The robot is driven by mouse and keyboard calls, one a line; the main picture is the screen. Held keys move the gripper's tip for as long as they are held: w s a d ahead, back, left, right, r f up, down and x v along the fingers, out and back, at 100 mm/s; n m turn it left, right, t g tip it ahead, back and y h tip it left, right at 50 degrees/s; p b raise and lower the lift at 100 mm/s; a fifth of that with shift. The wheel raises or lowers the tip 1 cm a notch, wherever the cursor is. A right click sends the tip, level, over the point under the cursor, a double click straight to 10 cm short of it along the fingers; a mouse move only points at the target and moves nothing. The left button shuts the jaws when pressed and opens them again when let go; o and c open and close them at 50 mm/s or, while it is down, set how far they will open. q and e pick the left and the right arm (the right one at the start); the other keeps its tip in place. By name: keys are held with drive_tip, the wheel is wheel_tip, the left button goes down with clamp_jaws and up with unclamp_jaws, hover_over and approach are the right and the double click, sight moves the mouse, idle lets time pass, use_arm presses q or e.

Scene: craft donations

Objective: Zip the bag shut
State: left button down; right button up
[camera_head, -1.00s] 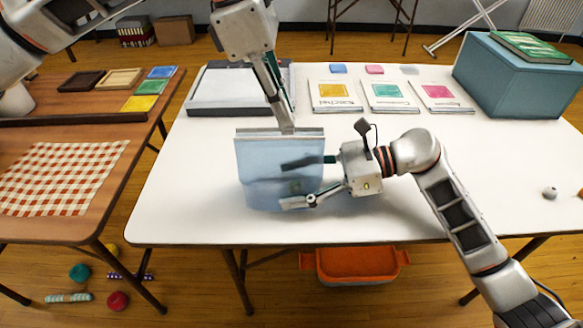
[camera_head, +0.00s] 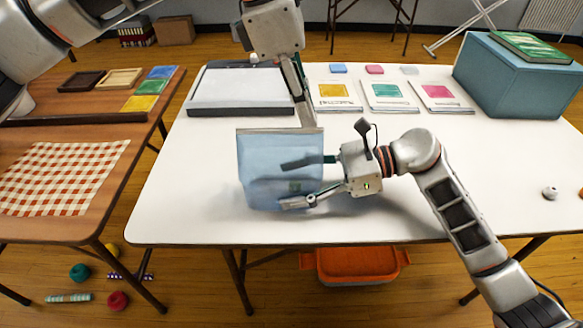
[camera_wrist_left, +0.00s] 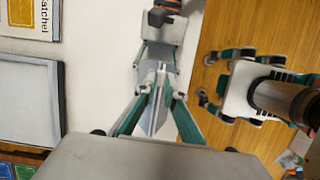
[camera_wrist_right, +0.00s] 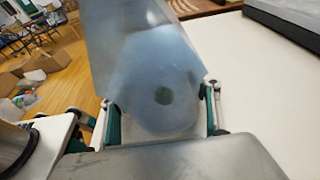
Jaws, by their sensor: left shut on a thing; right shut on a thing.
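A pale blue, see-through bag (camera_head: 256,150) stands upright on the white table in the head view. Its top edge runs straight and looks like a thin line. My left gripper (camera_head: 307,118) comes down from above and is shut at the top edge, near the bag's right corner. The zip slider is hidden at its fingertips. My right gripper (camera_head: 286,184) is shut on the bag's lower body from the right. In the right wrist view the bag (camera_wrist_right: 125,45) rises between my fingers, with a dark round spot low on it.
Behind the bag lies a flat grey-framed board (camera_head: 240,92). Printed cards (camera_head: 335,95) and a large teal box (camera_head: 515,80) stand farther right. A wooden table (camera_head: 140,150) with a checked cloth (camera_head: 62,178) is at left. An orange-topped bin (camera_head: 357,264) sits under the white table.

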use_arm(q)
drive_tip(key=c, duration=2)
unclamp_jaws()
drive_tip(key=shift+c, duration=0.2)
drive_tip(key=shift+c, duration=0.7)
drive_tip(key=shift+r, duration=3.45)
use_arm(e)
drive_tip(key=o, duration=0.9)
drive_tip(key=shift+d, duration=0.15)
